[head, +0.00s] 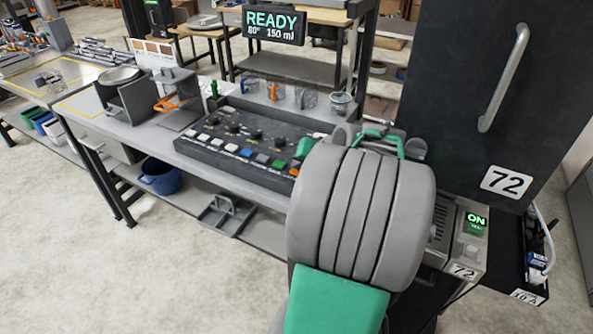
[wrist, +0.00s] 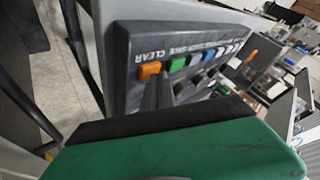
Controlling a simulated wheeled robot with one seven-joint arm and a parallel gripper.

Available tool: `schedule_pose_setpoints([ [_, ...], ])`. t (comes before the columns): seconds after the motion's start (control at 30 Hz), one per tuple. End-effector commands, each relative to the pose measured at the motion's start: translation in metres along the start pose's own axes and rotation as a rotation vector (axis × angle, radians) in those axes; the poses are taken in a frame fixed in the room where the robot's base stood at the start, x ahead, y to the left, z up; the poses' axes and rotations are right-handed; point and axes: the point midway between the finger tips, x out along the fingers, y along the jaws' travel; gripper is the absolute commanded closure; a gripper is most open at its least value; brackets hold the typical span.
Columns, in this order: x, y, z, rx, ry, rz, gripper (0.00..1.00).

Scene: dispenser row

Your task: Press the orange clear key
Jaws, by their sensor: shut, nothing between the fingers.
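The orange clear key (wrist: 150,70) shows in the wrist view at the near end of a key row, beside the printed word CLEAR. In the head view the orange key (head: 294,172) is at the right end of the front row, partly visible beside my arm. The dark control panel (head: 236,140) lies on the bench. My gripper (wrist: 160,88) is shut and empty. Its grey fingertips point at the panel close beside the orange key, towards the green key (wrist: 178,64); I cannot tell whether they touch. In the head view my arm hides the fingertips.
A green key (head: 279,164) and blue key (head: 263,158) stand left of the orange one. Black knobs rise behind. A display (head: 273,25) reads READY, 80°, 150 ml. Cups (head: 307,99) stand behind the panel. A dark cabinet door (head: 480,90) rises at the right.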

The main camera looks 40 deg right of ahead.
Motion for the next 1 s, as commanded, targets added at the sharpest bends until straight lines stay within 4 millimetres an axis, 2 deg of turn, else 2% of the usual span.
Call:
schedule_pose_setpoints([
  [0.4, 0.002, 0.001, 0.002, 0.001, -0.002, 0.0, 1.0],
  [0.73, -0.011, -0.008, -0.007, 0.0, -0.001, 0.0, 1.0],
  [1.0, -0.011, -0.008, -0.008, 0.0, -0.001, 0.0, 1.0],
])
